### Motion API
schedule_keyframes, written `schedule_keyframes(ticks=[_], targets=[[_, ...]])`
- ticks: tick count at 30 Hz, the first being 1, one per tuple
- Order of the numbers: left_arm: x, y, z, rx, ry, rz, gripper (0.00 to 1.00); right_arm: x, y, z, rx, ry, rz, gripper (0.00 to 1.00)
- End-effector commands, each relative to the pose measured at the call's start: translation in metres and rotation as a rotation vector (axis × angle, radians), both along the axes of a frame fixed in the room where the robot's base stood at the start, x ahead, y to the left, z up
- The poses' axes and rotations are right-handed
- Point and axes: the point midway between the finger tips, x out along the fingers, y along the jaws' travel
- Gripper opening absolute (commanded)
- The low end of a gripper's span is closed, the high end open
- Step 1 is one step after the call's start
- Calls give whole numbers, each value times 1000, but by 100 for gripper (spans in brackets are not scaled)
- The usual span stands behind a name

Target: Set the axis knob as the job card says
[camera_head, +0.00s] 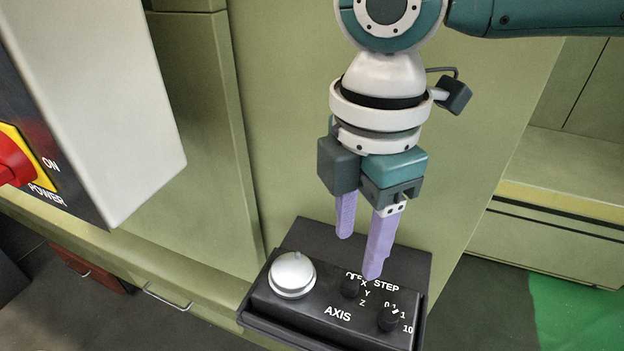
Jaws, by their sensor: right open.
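The axis knob (350,287) is a small black knob on a dark control box (300,312). The labels X, Y and Z sit to its right, with a partly covered label above it. Its pointer is too small to read. My right gripper (358,257) comes down from above with its two purple fingers apart and nothing between them. Its nearer fingertip is just above and right of the axis knob in the picture; I cannot tell whether they touch. The job card is not in view. My left gripper is not in view.
A second black knob marked STEP (388,318) is close by on the right of the box. A silver handwheel (292,274) is on its left. A red power switch (14,160) is on a grey panel at the far left. Green machine walls stand behind.

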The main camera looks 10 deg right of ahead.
Motion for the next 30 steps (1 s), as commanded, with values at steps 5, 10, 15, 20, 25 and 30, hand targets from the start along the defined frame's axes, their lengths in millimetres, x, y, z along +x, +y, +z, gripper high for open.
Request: schedule_keyframes(ticks=[5, 10, 15, 20, 25, 30], targets=[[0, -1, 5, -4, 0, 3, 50, -1, 1, -35, -1, 4, -2, 57], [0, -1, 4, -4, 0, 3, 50, -1, 1, -60, 0, 2, -2, 57], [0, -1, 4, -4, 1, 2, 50, 0, 1, -69, 1, 0, 0, 57], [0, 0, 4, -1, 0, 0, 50, 0, 1, -69, 1, -1, 0, 57], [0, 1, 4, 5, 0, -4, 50, 0, 1, -69, 1, -1, 0, 47], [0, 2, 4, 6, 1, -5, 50, 0, 1, -69, 1, -1, 0, 28]])
